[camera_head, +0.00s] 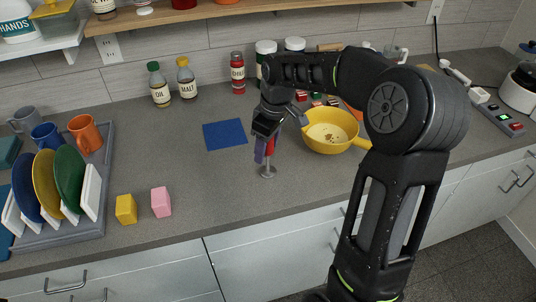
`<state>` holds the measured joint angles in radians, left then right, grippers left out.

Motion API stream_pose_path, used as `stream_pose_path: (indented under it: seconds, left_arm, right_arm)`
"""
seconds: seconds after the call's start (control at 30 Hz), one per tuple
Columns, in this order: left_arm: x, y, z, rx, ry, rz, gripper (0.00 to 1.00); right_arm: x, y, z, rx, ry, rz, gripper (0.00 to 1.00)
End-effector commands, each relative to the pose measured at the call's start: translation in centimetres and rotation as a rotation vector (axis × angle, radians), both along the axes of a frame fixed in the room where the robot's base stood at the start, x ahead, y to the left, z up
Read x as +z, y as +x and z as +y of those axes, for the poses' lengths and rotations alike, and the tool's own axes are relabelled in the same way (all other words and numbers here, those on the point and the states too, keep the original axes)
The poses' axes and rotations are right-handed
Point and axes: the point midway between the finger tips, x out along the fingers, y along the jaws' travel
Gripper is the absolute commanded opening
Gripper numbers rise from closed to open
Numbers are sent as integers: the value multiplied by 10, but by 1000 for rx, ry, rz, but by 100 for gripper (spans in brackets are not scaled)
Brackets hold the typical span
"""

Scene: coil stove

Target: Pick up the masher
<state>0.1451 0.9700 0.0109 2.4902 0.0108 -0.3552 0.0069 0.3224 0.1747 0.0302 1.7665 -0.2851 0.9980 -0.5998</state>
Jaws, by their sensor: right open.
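The masher (268,172) stands upright on the grey counter, with its metal shaft and round foot showing at the bottom. A red part just above the shaft looks like its handle; the upper end is hidden by my right gripper. My right gripper (265,147) reaches down from above at the masher's top, with a purple finger just left of the red part. It is open, and I cannot tell whether it touches the handle. My left gripper is not in view.
A blue mat (225,134) lies to the left. A pink block (161,201), a yellow block (126,209) and a dish rack (92,220) are farther left. The counter in front is clear.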

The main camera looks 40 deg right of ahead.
Motion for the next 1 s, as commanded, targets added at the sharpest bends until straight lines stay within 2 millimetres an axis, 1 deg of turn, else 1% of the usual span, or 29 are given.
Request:
stream_pose_path:
  seconds: [0.47, 1.0]
  left_arm:
    - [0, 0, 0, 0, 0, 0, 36]
    - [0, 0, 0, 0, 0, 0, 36]
  right_arm:
    - [0, 0, 0, 0, 0, 0, 54]
    - [0, 0, 0, 0, 1, 0, 10]
